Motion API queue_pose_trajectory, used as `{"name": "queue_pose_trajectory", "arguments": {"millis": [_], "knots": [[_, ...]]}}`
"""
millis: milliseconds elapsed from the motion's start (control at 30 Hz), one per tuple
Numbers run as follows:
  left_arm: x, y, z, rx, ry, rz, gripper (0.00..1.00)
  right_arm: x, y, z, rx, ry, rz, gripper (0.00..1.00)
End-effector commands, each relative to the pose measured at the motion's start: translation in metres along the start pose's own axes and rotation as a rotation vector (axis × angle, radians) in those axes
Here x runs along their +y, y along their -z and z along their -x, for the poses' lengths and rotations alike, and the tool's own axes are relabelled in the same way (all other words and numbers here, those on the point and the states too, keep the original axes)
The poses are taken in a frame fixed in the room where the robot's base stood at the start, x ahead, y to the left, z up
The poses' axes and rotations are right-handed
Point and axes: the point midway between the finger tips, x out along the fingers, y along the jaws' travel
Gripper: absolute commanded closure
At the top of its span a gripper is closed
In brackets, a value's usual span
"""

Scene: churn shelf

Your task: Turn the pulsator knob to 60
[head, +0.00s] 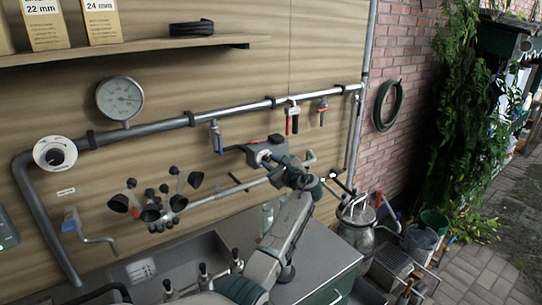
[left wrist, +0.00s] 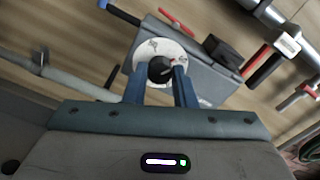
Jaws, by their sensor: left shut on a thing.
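The pulsator is a grey box (left wrist: 200,72) on the wooden wall, with a round white dial plate (left wrist: 152,46) and a black knob (left wrist: 159,69) at its centre. My left gripper (left wrist: 161,80) has its two blue fingers on either side of the knob and is shut on it. A small reddish mark shows at the knob's right side; the dial numbers are too small to read. In the head view the grey box (head: 250,150) sits below the metal pipe, and my left gripper (head: 271,161) reaches its front, hiding the knob. My right gripper is not in view.
A metal pipe (head: 235,110) with several valves runs above the box. A pressure gauge (head: 120,98) and a milking cluster (head: 155,205) are to the left. A sink (head: 190,258) and counter lie below. A milk can (head: 356,228) stands at the right.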

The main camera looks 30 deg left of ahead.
Motion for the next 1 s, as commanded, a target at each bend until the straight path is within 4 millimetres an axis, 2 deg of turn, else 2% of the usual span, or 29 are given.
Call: {"name": "queue_pose_trajectory", "arguments": {"millis": [33,300,567,1000], "knots": [[-0.001,-0.002,0.001,0.002,-0.001,-0.038,0.99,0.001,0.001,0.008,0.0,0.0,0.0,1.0],[0.0,0.0,0.0,-0.001,0.0,-0.184,0.99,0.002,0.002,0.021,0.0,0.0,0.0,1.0],[0.0,0.002,0.0,-0.002,0.0,-0.246,0.99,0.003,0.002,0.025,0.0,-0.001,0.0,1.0],[0.001,0.002,0.001,-0.002,0.0,-0.254,0.99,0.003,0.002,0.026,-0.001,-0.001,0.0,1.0]]}}
